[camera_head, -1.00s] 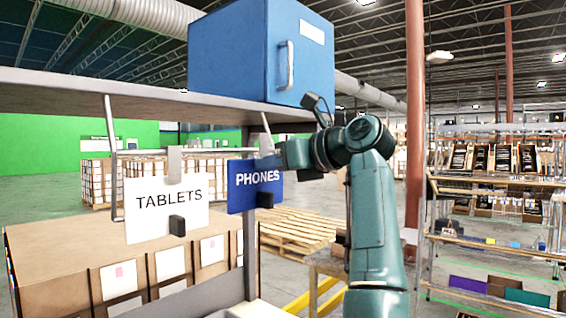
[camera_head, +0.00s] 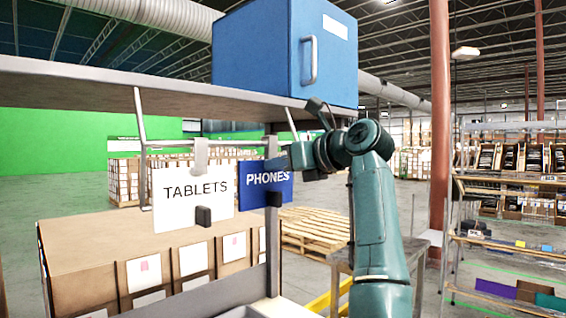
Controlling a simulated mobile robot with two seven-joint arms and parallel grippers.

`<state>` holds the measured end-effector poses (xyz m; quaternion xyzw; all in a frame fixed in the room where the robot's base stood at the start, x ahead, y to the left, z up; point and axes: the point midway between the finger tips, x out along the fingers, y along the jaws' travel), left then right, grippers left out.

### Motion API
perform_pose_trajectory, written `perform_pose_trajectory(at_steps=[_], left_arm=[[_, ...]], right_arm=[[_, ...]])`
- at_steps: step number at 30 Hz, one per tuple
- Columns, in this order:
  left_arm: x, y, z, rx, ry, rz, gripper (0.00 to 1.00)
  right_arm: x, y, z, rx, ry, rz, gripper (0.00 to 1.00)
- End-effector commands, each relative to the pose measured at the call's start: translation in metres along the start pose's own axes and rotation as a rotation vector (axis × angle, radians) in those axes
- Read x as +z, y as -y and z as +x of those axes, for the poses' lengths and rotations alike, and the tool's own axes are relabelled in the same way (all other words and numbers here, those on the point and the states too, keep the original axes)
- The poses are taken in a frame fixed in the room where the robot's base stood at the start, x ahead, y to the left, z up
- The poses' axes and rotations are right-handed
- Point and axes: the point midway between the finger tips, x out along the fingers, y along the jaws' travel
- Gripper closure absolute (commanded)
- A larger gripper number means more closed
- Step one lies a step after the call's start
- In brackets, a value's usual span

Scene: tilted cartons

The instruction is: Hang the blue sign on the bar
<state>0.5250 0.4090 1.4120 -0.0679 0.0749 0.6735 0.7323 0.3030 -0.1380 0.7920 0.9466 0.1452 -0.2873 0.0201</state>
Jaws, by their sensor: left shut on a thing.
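The blue sign (camera_head: 284,184), lettered PHONES, is at the middle of the head view, close to the right edge of the white TABLETS sign (camera_head: 177,206). My left gripper (camera_head: 293,157) is shut on the blue sign at its upper right; its fingertips are hard to make out. The bar (camera_head: 228,150) runs below the shelf, and the white sign hangs from it by a grey hook. The blue sign's hook (camera_head: 270,146) is level with the bar; I cannot tell whether it is over the bar or in front of it. My right gripper is out of view.
A grey shelf (camera_head: 120,95) lies just above the bar and carries a blue cabinet (camera_head: 262,50). Bracket arms stand at both bar ends. Cartons (camera_head: 95,250) lie below left; a wooden pallet (camera_head: 315,232) is behind. A rack (camera_head: 500,240) stands at the right.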

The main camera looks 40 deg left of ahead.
Motion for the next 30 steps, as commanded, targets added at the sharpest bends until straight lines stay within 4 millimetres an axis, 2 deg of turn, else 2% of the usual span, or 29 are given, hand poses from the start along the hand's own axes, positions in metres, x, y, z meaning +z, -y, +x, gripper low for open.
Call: perform_pose_trajectory(at_steps=[6,7,16,25,30], left_arm=[[0.000,-0.001,0.001,0.002,0.000,0.000,1.00],[0.000,-0.001,0.001,0.002,0.000,0.000,0.78],[0.000,0.000,0.001,0.002,-0.001,0.000,0.53],[-0.001,0.000,-0.003,0.000,-0.002,0.001,0.53],[-0.002,0.001,-0.027,-0.003,0.000,0.001,0.53]], right_arm=[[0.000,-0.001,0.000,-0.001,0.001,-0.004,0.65],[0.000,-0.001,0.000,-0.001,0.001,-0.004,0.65],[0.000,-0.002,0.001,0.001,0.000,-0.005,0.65],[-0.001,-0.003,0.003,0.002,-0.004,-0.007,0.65],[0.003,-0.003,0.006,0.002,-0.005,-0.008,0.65]])
